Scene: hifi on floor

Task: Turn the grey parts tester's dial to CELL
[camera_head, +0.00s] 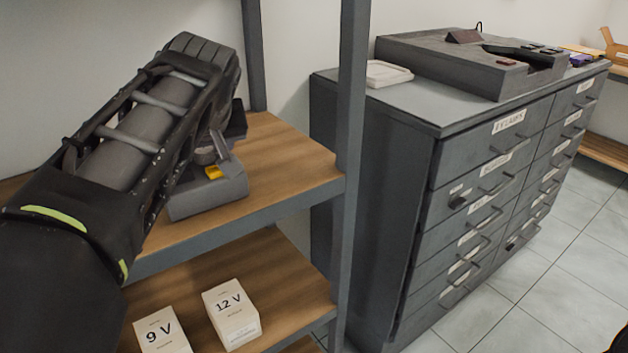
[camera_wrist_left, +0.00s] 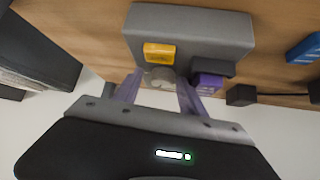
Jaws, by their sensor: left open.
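The grey parts tester (camera_head: 208,195) sits on the upper wooden shelf in the head view, partly behind my left arm. In the left wrist view the tester (camera_wrist_left: 190,27) shows a yellow patch (camera_wrist_left: 159,53) and a dark raised part. A round grey dial (camera_wrist_left: 160,77) lies between the fingers of my left gripper (camera_wrist_left: 158,88). The gripper is open, with one finger on each side of the dial; I cannot tell whether they touch it. In the head view my left gripper (camera_head: 214,152) is over the tester. The dial's markings and pointer are not readable. My right gripper is not in view.
White boxes marked 9 V (camera_head: 162,333) and 12 V (camera_head: 231,312) stand on the lower shelf. A grey shelf post (camera_head: 352,130) rises right of the tester. A grey drawer cabinet (camera_head: 385,200) stands farther right. A blue object (camera_wrist_left: 304,48) lies near the tester in the wrist view.

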